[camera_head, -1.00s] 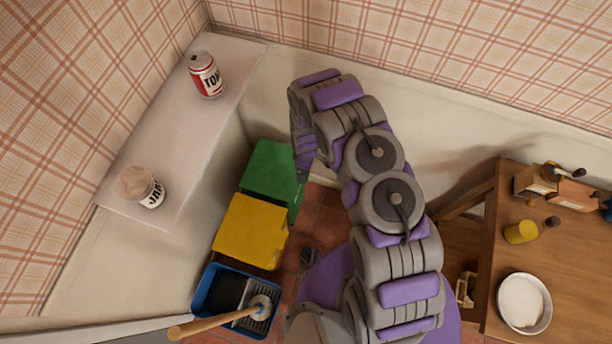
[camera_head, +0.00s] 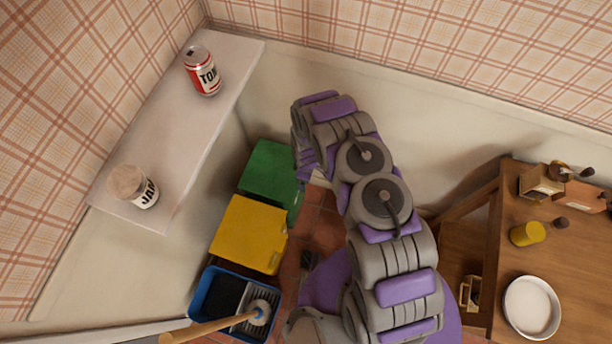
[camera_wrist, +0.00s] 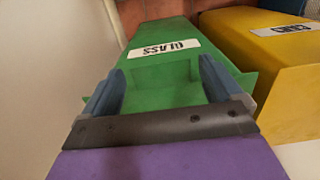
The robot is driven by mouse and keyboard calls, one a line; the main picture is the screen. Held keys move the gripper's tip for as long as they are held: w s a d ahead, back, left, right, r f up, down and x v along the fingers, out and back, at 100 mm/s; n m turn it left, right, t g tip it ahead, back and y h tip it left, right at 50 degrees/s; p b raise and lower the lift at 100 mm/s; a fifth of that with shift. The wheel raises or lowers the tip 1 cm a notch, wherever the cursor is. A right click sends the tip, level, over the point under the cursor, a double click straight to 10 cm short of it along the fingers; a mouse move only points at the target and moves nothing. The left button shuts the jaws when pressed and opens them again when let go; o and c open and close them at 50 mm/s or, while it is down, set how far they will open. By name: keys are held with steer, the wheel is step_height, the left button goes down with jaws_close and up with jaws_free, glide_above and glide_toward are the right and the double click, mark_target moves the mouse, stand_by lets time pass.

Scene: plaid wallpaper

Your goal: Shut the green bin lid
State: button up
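The green bin (camera_head: 268,172) stands against the wall beyond the yellow bin, its top facing up in the head view. In the wrist view the green bin (camera_wrist: 160,30) fills the middle, with a white GLASS label on it. I cannot tell whether its lid is fully down. My gripper (camera_wrist: 161,70) is open, its two grey fingers apart, with green surface showing between them and no object held. The gripper is over or against the bin; contact is unclear. In the head view my arm's end is at the bin's right side and partly hides it.
The yellow bin (camera_head: 248,235) stands close beside the green one, then a blue bin (camera_head: 205,288) with a wooden-handled tool (camera_head: 215,326) across it. A shelf (camera_head: 172,125) on the left holds a can (camera_head: 202,72) and a jar (camera_head: 135,188). A wooden table (camera_head: 580,270) stands right.

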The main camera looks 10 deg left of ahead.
steer(key=c, duration=1.3)
steer(key=shift+w+a+r+p, duration=0.1)
steer(key=shift+a+r+p, duration=0.15)
steer(key=shift+r+p, duration=0.65)
steer(key=shift+w+a+r+p, duration=0.15)
steer(key=shift+r+p, duration=0.25)
steer(key=shift+r, duration=0.85)
steer(key=shift+c, duration=0.2)
steer(key=shift+a+r, duration=0.25)
steer(key=shift+r, duration=0.3)
steer(key=shift+a+r, duration=0.2)
steer(key=shift+r, duration=0.3)
steer(key=a+r+h+p, duration=0.1)
steer(key=a+r+p, duration=0.1)
steer(key=a+r, duration=0.4)
step_height(320, 180, up, 3)
steer(key=shift+w+r+p, duration=0.1)
steer(key=shift+w+p, duration=0.25)
steer(key=shift+p, duration=0.05)
steer(key=shift+a+r+p, duration=0.3)
steer(key=shift+a+r, duration=0.05)
steer(key=shift+a, duration=0.25)
